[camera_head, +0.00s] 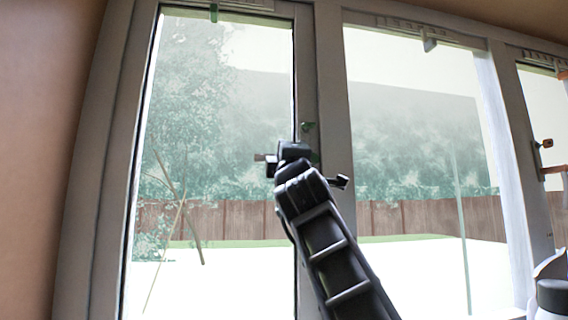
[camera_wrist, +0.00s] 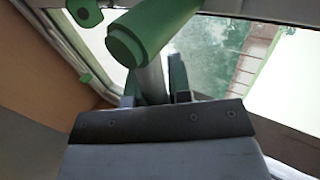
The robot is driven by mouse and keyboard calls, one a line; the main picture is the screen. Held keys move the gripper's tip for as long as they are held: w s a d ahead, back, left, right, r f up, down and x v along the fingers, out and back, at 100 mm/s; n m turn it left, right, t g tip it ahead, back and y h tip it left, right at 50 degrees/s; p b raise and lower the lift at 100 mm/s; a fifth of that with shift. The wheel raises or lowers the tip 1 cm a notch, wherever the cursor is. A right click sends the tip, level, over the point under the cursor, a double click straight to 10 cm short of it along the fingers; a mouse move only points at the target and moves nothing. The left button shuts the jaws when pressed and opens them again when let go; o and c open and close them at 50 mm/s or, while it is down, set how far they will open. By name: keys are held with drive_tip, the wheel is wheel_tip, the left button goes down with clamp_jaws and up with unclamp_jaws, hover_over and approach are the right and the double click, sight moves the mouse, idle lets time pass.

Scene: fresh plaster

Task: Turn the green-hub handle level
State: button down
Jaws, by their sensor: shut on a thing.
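The green-hub handle shows in the wrist view as a thick green hub (camera_wrist: 140,35), with a grey lever (camera_wrist: 152,78) running down from it between my fingers. My gripper (camera_wrist: 157,82) is shut on this lever. In the head view my gripper (camera_head: 280,158) is at the right upright of the left window sash. A short dark bar end (camera_head: 260,157) sticks out to its left, roughly level.
A handle with an orange-brown hub (camera_head: 546,143) is on the far right window. A bottle with a dark cap (camera_head: 551,296) stands at the lower right. A tan wall (camera_head: 45,130) is at left.

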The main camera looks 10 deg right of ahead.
drive_tip(key=shift+s+r, duration=0.3)
drive_tip(key=c, duration=1.1)
unclamp_jaws()
drive_tip(key=shift+o, duration=0.2)
drive_tip(key=shift+w+f, duration=0.1)
drive_tip(key=shift+f+b, duration=0.25)
drive_tip(key=shift+b, duration=0.05)
drive_tip(key=b+v, duration=0.9)
drive_tip(key=v, duration=0.4)
drive_tip(key=shift+s, duration=0.3)
drive_tip(key=shift+f, duration=0.1)
